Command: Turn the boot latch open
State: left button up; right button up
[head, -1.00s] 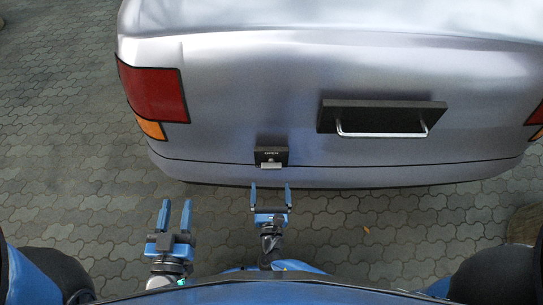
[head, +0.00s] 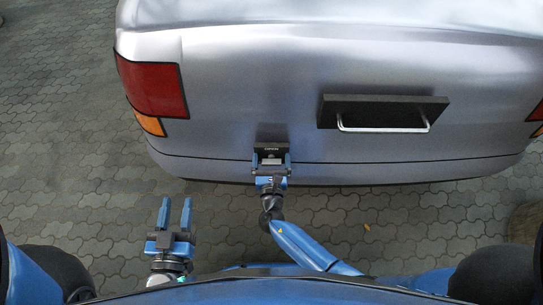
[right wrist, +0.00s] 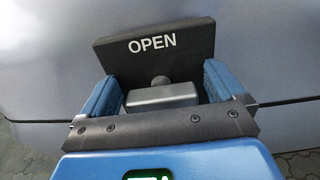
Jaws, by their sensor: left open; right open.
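The boot latch is a dark plate marked OPEN (head: 271,147) low on the silver car's rear. In the right wrist view the plate (right wrist: 150,43) fills the upper middle, with a grey metal lever (right wrist: 162,95) on a round dark pivot below the word. My right gripper (head: 271,160) is open at the latch, its blue fingers on either side of the lever. In the right wrist view a gap shows between the lever and each finger. My left gripper (head: 175,205) is open and empty over the paving, to the left of the latch.
The silver car (head: 230,90) fills the upper part of the head view. A dark block with a metal bar handle (head: 383,113) sits higher on the boot, to the right. A red tail light (head: 153,88) is at left. Grey paving (head: 400,225) lies clear below the bumper.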

jog(key=shift+w, duration=0.1)
jog(key=c, duration=1)
jog(key=shift+o, duration=0.2)
